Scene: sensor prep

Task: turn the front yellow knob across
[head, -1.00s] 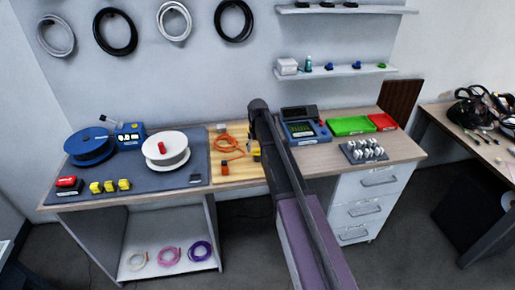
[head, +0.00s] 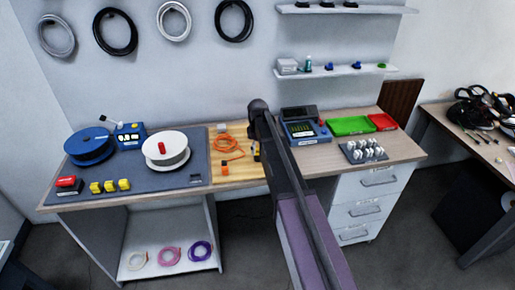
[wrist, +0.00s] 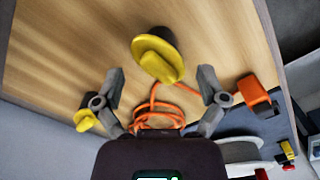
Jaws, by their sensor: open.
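The front yellow knob (wrist: 152,50), with a raised grip bar and a dark base, stands on the wooden board (wrist: 75,45) in the wrist view. My gripper (wrist: 161,72) is open and empty, its fingers apart below and to either side of the knob's grip bar. I cannot tell whether it touches the knob. A second yellow knob (wrist: 84,120) shows at the lower left, just outside the left finger. In the head view my arm hides most of the gripper and the knobs.
An orange block (wrist: 259,95) stands right of my right finger. An orange cable (wrist: 157,118) lies coiled near the gripper's palm. In the head view, a white spool (head: 166,148) is left of the board and a blue instrument (head: 304,130) right of my arm.

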